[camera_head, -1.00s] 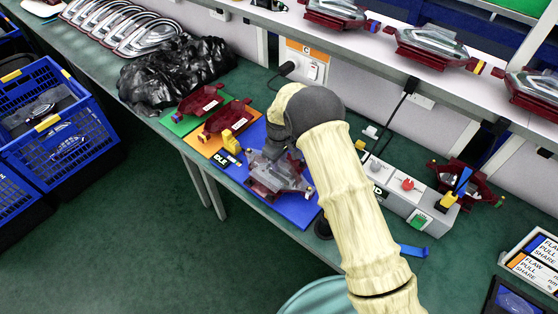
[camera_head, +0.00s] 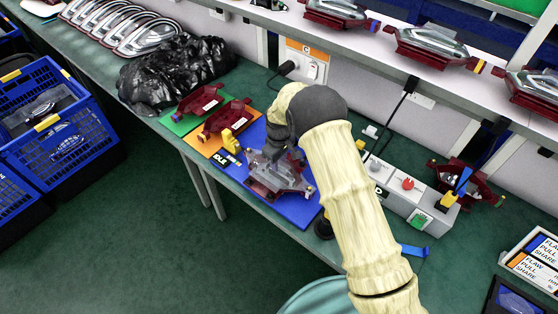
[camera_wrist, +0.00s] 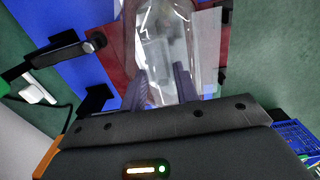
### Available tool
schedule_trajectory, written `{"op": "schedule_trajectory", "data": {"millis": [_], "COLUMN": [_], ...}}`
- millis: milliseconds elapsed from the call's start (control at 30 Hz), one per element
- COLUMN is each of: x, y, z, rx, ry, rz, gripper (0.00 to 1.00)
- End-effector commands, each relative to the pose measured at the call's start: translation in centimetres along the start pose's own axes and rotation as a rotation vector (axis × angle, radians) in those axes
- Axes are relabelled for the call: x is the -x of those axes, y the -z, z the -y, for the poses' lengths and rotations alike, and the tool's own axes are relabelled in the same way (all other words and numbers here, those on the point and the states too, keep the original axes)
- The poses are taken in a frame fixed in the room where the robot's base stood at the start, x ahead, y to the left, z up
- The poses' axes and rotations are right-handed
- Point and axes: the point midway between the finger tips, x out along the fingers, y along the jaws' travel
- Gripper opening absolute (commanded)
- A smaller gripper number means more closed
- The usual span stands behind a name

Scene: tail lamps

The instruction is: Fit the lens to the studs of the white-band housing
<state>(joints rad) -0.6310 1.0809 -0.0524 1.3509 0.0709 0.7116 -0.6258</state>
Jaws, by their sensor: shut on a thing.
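My gripper (camera_wrist: 160,88) is shut on a clear lens (camera_wrist: 160,45), with one finger on each side of it. The lens is over a dark red housing (camera_wrist: 116,66) on the blue mat. In the head view the housing (camera_head: 292,190) shows partly under the lens (camera_head: 268,166), and my wrist hides some of it. A pale strip (camera_wrist: 207,48) shows beside the lens in the wrist view; I cannot tell for sure that it is the white band. The studs are hidden, and I cannot tell whether the lens touches them.
Two dark red housings (camera_head: 196,102) (camera_head: 226,118) lie on green and orange mats to the left, near a yellow clamp (camera_head: 230,141). A grey button box (camera_head: 404,190) stands to the right. Black plastic (camera_head: 178,72) and chrome-edged parts (camera_head: 124,28) lie at the back left.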

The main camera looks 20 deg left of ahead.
Motion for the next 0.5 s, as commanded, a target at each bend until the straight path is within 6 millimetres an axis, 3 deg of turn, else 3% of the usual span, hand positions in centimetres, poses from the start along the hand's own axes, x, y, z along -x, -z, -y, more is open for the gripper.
{"op": "schedule_trajectory", "data": {"millis": [100,133,233,500], "x": [-0.46,-0.37,-0.32,-0.33], "y": [-0.01,0.0,0.0,0.0], "z": [-0.02,-0.03,-0.02,-0.01], "rx": [0.0,0.0,0.0,0.0], "ry": [0.0,0.0,0.0,0.0], "rz": [0.0,0.0,0.0,0.0], "gripper": [0.06,0.34,0.54,0.56]}}
